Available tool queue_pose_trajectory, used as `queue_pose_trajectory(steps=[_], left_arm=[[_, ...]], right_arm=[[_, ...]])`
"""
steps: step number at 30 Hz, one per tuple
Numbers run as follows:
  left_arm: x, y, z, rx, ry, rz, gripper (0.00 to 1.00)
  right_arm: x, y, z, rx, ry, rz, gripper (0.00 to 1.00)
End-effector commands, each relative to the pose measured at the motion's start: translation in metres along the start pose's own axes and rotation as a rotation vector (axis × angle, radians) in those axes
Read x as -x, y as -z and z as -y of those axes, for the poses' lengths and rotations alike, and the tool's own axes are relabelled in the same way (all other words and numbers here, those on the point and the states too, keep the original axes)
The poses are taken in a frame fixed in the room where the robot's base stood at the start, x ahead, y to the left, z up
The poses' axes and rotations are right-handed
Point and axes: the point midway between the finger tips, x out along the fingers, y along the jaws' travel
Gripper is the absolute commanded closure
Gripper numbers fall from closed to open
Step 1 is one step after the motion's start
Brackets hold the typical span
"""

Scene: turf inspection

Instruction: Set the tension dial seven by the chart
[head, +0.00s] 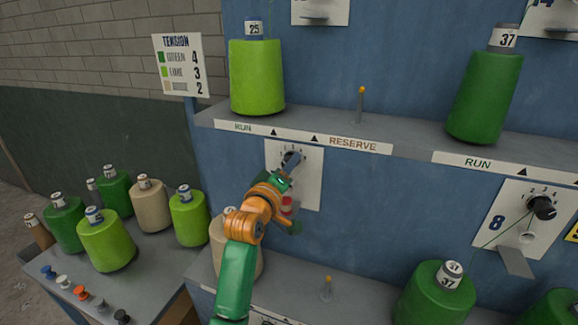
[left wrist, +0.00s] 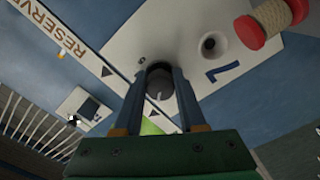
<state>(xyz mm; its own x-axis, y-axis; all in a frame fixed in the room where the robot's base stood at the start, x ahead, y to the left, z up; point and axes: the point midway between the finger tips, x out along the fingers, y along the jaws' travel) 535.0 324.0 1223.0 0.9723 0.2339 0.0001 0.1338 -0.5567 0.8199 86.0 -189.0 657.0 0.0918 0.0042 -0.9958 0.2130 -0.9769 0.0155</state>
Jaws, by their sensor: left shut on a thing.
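The tension dial seven knob (head: 291,157) sits on a white plate (head: 311,190) on the blue wall. My left gripper (head: 285,172) is at it, and in the left wrist view my two fingers (left wrist: 160,82) are shut around the dark knob (left wrist: 158,72). A large 7 shows on the plate (left wrist: 120,40) there. The scale marks are mostly hidden, and I cannot read the dial's setting. The tension chart (head: 181,66) pairs dark green with 4, lime with 3 and beige with 2. A lime cone (head: 256,80) labelled 25 stands above on the RUN side. My right gripper is not in view.
Dial eight (head: 542,207) is on a plate at the right, below a dark green cone (head: 484,98) labelled 37. A side table (head: 150,283) at the left holds several cones. A red-ended spool (left wrist: 250,32) is close beside my fingers. An empty peg (head: 360,105) stands on RESERVE.

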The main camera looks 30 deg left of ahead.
Motion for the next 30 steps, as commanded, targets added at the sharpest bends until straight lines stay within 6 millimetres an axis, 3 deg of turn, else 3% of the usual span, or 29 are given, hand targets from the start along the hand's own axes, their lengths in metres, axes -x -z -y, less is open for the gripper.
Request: queue_pose_trajectory(steps=[1,2,4,5,14,24,30], left_arm=[[0.000,0.000,0.000,-0.001,0.000,0.000,1.00],[0.000,0.000,0.000,-0.001,0.000,0.000,0.52],[0.000,0.000,0.000,-0.001,0.000,0.000,0.33],[0.000,0.000,0.000,-0.001,0.000,0.000,0.30],[0.002,0.000,0.000,-0.001,0.000,0.000,0.30],[0.055,-0.002,0.003,-0.001,-0.001,-0.001,0.30],[0.071,-0.001,0.001,-0.001,0.000,0.000,0.30]], right_arm=[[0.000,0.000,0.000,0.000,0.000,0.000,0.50],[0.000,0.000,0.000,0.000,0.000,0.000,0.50],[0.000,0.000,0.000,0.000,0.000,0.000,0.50],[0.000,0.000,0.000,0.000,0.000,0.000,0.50],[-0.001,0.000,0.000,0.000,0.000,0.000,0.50],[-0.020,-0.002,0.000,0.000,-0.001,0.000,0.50],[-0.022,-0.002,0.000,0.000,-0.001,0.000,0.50]])
